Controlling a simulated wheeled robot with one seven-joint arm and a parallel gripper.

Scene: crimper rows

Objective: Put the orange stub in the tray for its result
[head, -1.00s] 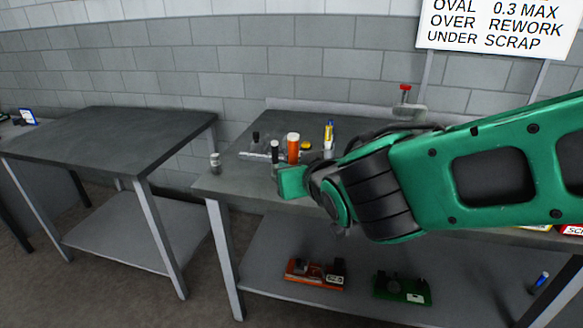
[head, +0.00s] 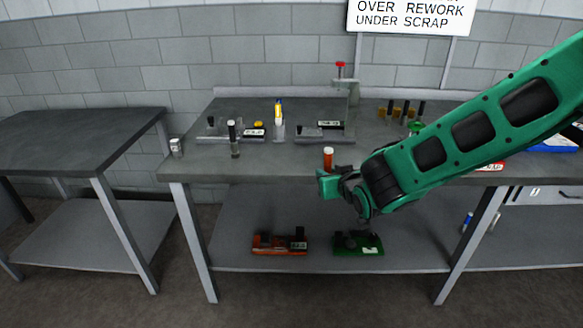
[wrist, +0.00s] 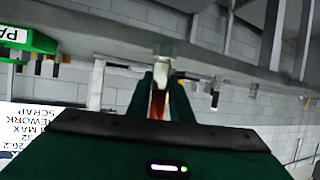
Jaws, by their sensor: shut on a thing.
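My gripper (head: 330,184) is shut on the orange stub (head: 328,157), which stands up out of the jaws at the bench's front edge. In the wrist view a strip of the orange stub (wrist: 157,105) shows between the fingers. A green tray (wrist: 28,42) with a label starting "PA" shows at the wrist view's left. In the head view a red-labelled tray (head: 491,167) is mostly behind my arm, and a blue tray (head: 556,146) is at the right. The sign (head: 415,17) reads "OVER REWORK, UNDER SCRAP" in its visible lower part.
On the bench (head: 290,168) stand a dark-topped post (head: 234,140), a yellow-and-blue bottle (head: 279,120) and a red-knobbed press (head: 347,95). The lower shelf holds orange (head: 280,244) and green (head: 358,243) tools.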

